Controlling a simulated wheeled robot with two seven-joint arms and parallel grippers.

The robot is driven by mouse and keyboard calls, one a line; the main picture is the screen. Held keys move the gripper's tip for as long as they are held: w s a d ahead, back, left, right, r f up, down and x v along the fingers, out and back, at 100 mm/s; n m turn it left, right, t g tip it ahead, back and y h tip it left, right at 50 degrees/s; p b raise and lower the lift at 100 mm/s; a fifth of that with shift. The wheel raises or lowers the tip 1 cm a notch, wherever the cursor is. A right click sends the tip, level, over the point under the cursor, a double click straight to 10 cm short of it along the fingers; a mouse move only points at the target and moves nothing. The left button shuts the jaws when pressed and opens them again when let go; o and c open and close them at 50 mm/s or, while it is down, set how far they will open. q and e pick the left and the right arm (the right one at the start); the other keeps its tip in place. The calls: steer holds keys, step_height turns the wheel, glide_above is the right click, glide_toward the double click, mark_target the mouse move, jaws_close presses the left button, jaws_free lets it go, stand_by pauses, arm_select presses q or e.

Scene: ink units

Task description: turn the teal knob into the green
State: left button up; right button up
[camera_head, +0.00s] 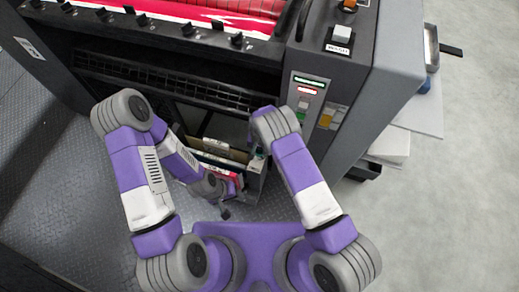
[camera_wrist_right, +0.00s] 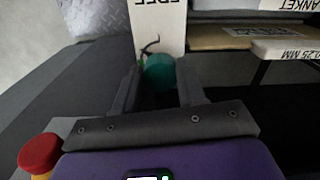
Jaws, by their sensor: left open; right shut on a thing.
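The teal knob (camera_wrist_right: 159,72) sits between the two fingers of my right gripper (camera_wrist_right: 158,88) in the right wrist view, and the fingers are shut on it. Behind the knob is a white plate (camera_wrist_right: 158,22) with upside-down lettering that seems to read FREE. A dark thin pointer-like mark and a bit of green show just at the knob's upper left; the rest of any scale is hidden. My left gripper (camera_head: 225,212) hangs open and empty low in the head view.
The dark press (camera_head: 180,50) with a red roller (camera_head: 220,12) fills the back. Its right side carries a button panel (camera_head: 305,98). A rack of flat packs (camera_head: 222,152) stands between my arms. Open grey floor (camera_head: 460,200) lies at the right.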

mark_target(260, 151)
stand_by(0.3)
steer(key=n+b, duration=0.2)
steer(key=n, duration=0.2)
steer(key=shift+n, duration=0.4)
steer(key=shift+d+n+b, duration=0.1)
steer(key=shift+n+b, duration=0.55)
steer(key=shift+n, duration=1.25)
steer(key=o, duration=1.1)
steer(key=shift+c, duration=0.2)
step_height(260, 151, up, 8)
steer(key=p, duration=0.2)
steer(key=shift+f+p, duration=0.15)
steer(key=shift+p, duration=0.2)
